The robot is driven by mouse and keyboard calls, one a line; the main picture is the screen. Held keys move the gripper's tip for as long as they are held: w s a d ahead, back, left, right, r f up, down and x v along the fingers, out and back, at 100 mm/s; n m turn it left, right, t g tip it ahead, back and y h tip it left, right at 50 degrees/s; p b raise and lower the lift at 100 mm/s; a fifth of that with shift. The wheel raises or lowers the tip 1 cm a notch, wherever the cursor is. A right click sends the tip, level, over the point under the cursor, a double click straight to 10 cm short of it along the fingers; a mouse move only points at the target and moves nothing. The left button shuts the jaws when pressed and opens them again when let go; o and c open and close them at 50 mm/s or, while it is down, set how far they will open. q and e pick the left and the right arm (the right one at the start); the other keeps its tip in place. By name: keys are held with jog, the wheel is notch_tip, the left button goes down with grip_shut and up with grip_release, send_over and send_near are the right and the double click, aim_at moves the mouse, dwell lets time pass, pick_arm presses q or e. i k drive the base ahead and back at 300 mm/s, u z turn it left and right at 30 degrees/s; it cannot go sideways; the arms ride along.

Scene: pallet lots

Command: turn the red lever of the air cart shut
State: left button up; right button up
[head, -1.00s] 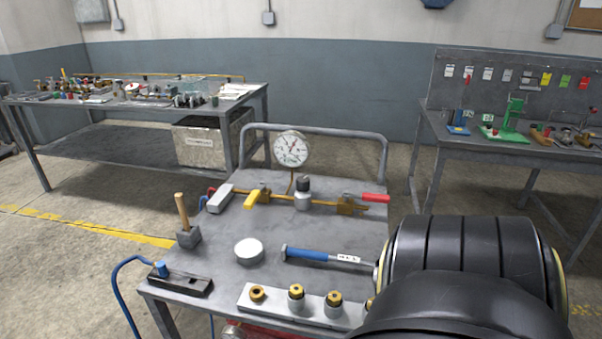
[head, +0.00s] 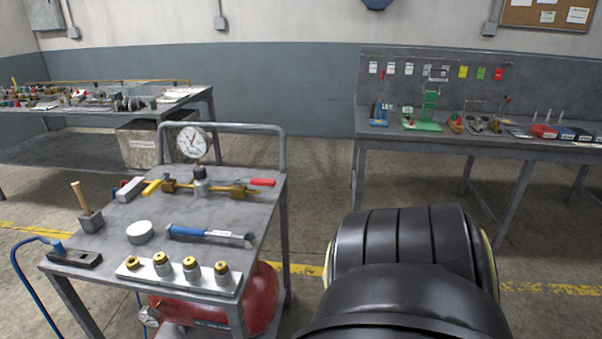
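The air cart (head: 200,236) stands left of centre in the head view, a grey metal cart with a rear rail. The red lever (head: 262,182) is at the right end of the brass pipe line (head: 225,189) on the cart's top, pointing right, roughly along the pipe. A yellow lever (head: 151,188) sits at the left end. A round pressure gauge (head: 192,142) rises behind the pipe. A black link of my own arm fills the lower right, apart from the cart. Neither gripper shows.
A blue-handled tool (head: 205,234), a white round puck (head: 140,232), a wood-handled block (head: 88,212) and a rack of brass fittings (head: 178,274) are on the cart. A red tank (head: 262,300) sits below. A bench (head: 440,146) stands back right, another (head: 100,115) back left.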

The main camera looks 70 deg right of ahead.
aim_at(254, 182)
jog(key=u, duration=0.05)
jog(key=k, duration=0.15)
jog(key=z, duration=1.2)
